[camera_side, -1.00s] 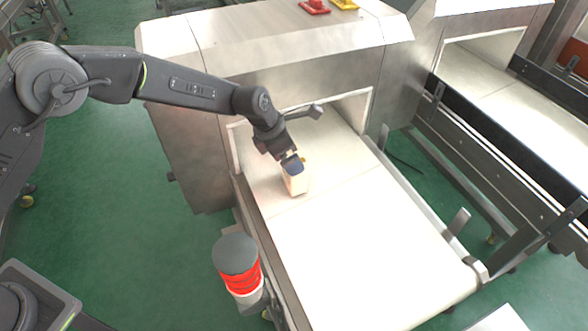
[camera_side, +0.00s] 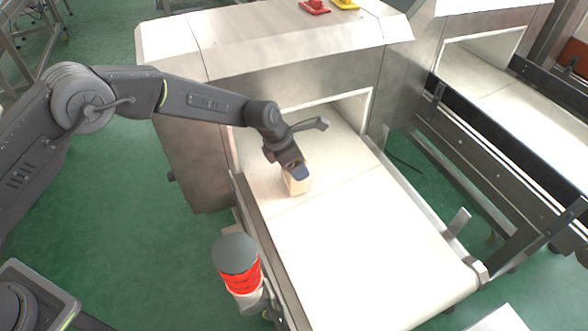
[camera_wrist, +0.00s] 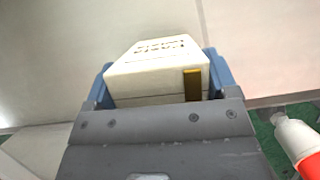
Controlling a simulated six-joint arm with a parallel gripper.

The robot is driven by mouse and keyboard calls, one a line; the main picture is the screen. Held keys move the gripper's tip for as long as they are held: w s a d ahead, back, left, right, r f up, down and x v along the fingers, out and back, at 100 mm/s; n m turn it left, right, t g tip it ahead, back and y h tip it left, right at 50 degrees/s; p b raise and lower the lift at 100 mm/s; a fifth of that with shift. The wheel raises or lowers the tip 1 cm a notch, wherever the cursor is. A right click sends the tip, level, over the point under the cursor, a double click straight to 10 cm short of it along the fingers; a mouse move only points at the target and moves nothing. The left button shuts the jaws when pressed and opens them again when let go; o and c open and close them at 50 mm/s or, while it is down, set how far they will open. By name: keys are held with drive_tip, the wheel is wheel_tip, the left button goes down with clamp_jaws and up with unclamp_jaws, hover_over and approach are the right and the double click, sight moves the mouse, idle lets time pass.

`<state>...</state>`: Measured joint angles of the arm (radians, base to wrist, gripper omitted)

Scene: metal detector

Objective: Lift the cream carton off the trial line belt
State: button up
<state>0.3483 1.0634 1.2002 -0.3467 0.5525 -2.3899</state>
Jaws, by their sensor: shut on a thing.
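The cream carton (camera_side: 295,187) is upright on the white trial line belt (camera_side: 350,240), just outside the metal detector's tunnel mouth. I see no gap beneath it. My gripper (camera_side: 299,173) reaches down over the carton's top and hides its upper part. In the wrist view, the carton (camera_wrist: 155,65) shows dark lettering and a yellow-brown strip. The blue fingers of my gripper (camera_wrist: 160,78) lie along its left and right sides, shut on it.
The steel metal detector housing (camera_side: 290,55) stands directly behind the carton. A red-banded beacon (camera_side: 240,270) stands by the belt's left edge. A side rail (camera_side: 425,225) runs along the right. The front of the belt is clear.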

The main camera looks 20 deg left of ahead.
drive_tip(key=shift+c, duration=0.6)
